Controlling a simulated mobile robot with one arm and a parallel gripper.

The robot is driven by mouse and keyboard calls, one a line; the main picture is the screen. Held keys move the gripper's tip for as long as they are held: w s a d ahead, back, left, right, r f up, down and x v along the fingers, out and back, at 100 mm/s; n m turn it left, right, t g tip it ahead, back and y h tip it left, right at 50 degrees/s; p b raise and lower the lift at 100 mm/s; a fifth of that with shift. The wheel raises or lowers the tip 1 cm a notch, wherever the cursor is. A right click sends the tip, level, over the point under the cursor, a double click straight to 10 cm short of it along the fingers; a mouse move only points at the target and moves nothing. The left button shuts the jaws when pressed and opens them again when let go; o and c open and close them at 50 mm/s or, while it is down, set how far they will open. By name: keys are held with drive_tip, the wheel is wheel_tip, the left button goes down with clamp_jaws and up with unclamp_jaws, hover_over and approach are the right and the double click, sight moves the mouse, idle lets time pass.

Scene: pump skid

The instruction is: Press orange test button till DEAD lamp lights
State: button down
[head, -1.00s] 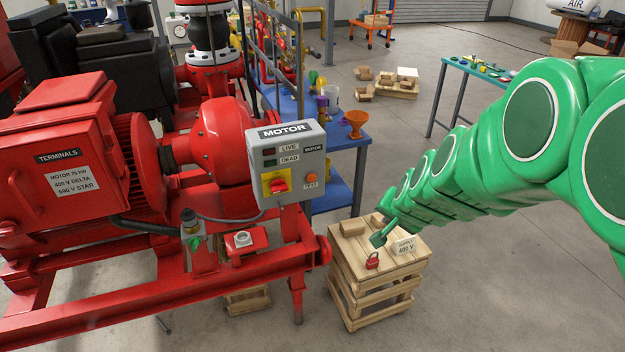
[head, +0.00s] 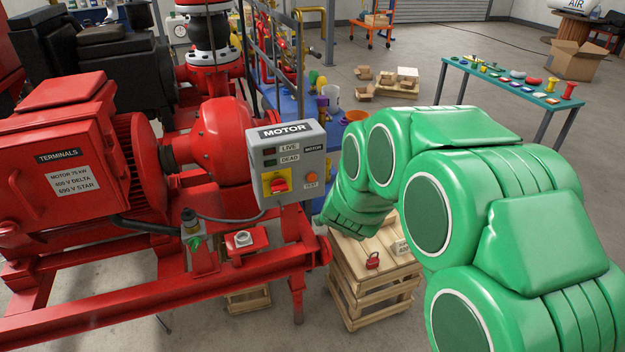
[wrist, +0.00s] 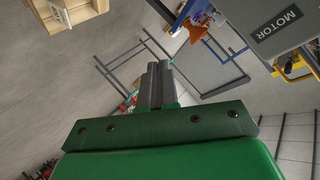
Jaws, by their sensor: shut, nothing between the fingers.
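The grey MOTOR box (head: 287,160) stands on the red skid, with LIVE and DEAD lamps at its upper left. The DEAD lamp (head: 269,162) looks dark. The orange test button (head: 311,177) is at the lower right of the box face, beside a red switch on a yellow plate (head: 279,183). In the wrist view the box's MOTOR edge (wrist: 280,22) shows at the upper right; the button is not in that view. My gripper (wrist: 159,68) is shut and empty, apart from the box. In the head view my arm hides the fingers.
A wooden crate (head: 362,295) below the box carries a red padlock (head: 373,261) and a label block. The red motor and its terminal box (head: 60,165) fill the left. A blue bench stands behind the box, and a green-topped table (head: 500,84) stands at the back right.

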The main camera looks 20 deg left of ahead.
sight(312, 177)
drive_tip(key=s+a+f+m+t+h, duration=0.2)
drive_tip(key=a+f+t, duration=0.3)
drive_tip(key=a+t, duration=0.1)
drive_tip(key=shift+s+a+t+h, duration=0.3)
drive_tip(key=shift+s+t+h, duration=0.1)
drive_tip(key=shift+t, duration=0.3)
drive_tip(key=shift+f, duration=0.1)
drive_tip(key=w+a, duration=0.6)
drive_tip(key=shift+a, duration=0.15)
idle(0.7)
drive_tip(key=shift+w+a, duration=0.1)
drive_tip(key=shift+w, duration=0.15)
idle(1.8)
drive_tip(key=shift+w+a, duration=0.15)
drive_tip(key=shift+a, duration=0.05)
